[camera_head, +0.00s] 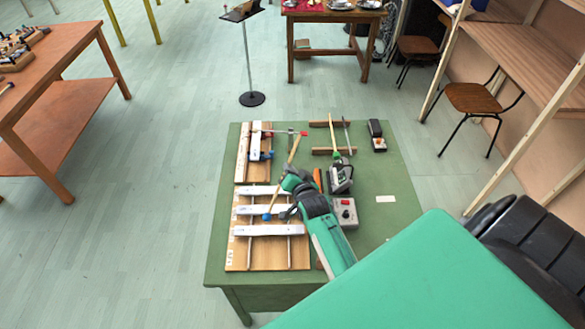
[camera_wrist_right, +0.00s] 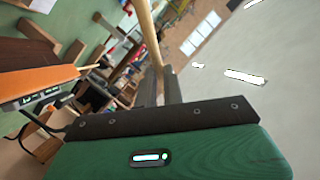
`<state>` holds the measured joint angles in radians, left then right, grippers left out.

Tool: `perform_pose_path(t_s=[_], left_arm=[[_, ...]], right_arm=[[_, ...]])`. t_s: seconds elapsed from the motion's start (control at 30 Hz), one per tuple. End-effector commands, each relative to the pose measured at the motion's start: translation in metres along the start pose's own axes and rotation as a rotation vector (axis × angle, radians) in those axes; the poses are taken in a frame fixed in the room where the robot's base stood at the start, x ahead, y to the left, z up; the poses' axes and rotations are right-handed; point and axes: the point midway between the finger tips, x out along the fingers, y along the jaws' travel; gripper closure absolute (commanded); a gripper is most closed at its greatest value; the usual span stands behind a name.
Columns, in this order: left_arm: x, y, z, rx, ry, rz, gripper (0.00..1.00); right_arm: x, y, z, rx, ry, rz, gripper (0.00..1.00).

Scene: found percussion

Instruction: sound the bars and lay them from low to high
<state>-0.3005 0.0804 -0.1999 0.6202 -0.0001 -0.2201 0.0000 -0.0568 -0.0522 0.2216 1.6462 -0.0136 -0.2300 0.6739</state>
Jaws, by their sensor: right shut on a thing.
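Three pale bars lie across two rails on the wooden board: a far bar (camera_head: 255,190), a middle bar (camera_head: 250,210) and a near bar (camera_head: 268,230). More pale bars (camera_head: 255,142) lie lengthwise on a smaller board behind. My right gripper (camera_head: 287,213) hovers over or beside the right ends of the crosswise bars. It is shut on a mallet, whose wooden handle (camera_wrist_right: 148,40) rises between the fingers in the wrist view. A blue mallet head (camera_head: 266,217) shows near the middle and near bars; I cannot tell whether it touches. My left gripper is out of view.
A grey box with a red knob (camera_head: 343,212) and a dark device (camera_head: 340,178) stand right of the boards. A wooden rack (camera_head: 322,152) and a black item (camera_head: 376,128) are at the back. The green table's (camera_head: 390,165) right side is mostly clear around a white card (camera_head: 386,199).

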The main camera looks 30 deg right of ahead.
Motion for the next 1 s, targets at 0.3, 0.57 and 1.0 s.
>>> perform_pose_path(t_s=[0.3, 0.57, 1.0], left_arm=[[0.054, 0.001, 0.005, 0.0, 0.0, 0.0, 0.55], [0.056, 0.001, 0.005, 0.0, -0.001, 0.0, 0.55], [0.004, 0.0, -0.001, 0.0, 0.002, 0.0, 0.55]], right_arm=[[-0.001, 0.017, 0.046, -0.129, 0.086, -0.034, 1.0], [-0.005, 0.011, 0.048, -0.174, 0.115, -0.045, 1.0], [-0.018, -0.024, 0.005, -0.173, 0.114, -0.044, 1.0]])
